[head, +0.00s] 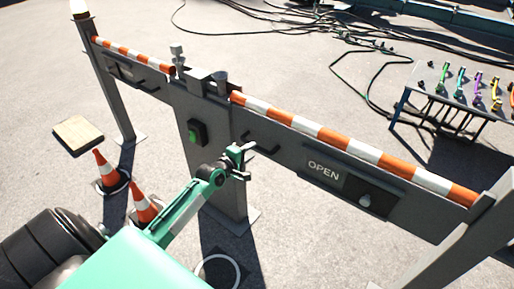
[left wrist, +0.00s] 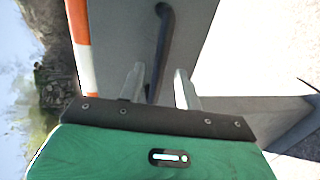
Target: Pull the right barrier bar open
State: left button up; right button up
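The right barrier bar (head: 350,152) has an orange-and-white striped top edge over a grey panel marked OPEN. It spans from the central post to the right post and looks closed. A dark handle (head: 262,143) sits near its left end. My left gripper (head: 241,158) is close to this handle, at its left. In the left wrist view, my left gripper (left wrist: 160,82) has its two fingers apart, and the dark handle (left wrist: 164,35) lines up between them. I cannot tell how deep the handle sits, and no grip shows. My right gripper is out of view.
Cables and a table (head: 458,85) with coloured tools lie beyond the right bar.

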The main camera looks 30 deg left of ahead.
aim_at(256, 148)
pick_arm(q)
jog(key=shift+x, duration=2.35)
jog(key=shift+c, duration=0.4)
grip_shut()
